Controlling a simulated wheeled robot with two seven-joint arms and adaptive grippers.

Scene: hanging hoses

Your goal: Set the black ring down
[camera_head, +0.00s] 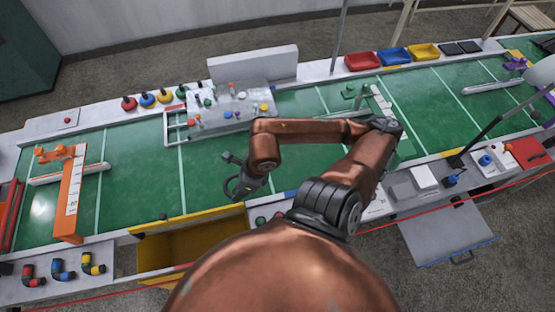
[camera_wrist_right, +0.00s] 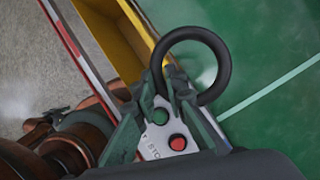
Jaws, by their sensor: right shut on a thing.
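My right gripper (camera_head: 243,177) is over the front part of the green table (camera_head: 133,165), left of centre in the head view. In the right wrist view the gripper (camera_wrist_right: 172,90) is shut on the black ring (camera_wrist_right: 192,33), gripping the near part of its rim. The rest of the ring stands out past the fingertips. In the head view the ring (camera_head: 232,190) is a small dark loop below the fingers. The ring's height above the table is hard to judge. My left gripper is not in view.
An open yellow bin (camera_head: 190,250) is at the table's front edge, close to the gripper. A panel with a red and a green button (camera_wrist_right: 170,128) shows between the fingers. A grey fixture board (camera_head: 230,108) stands behind; an orange gantry (camera_head: 72,195) is left. Green surface between is clear.

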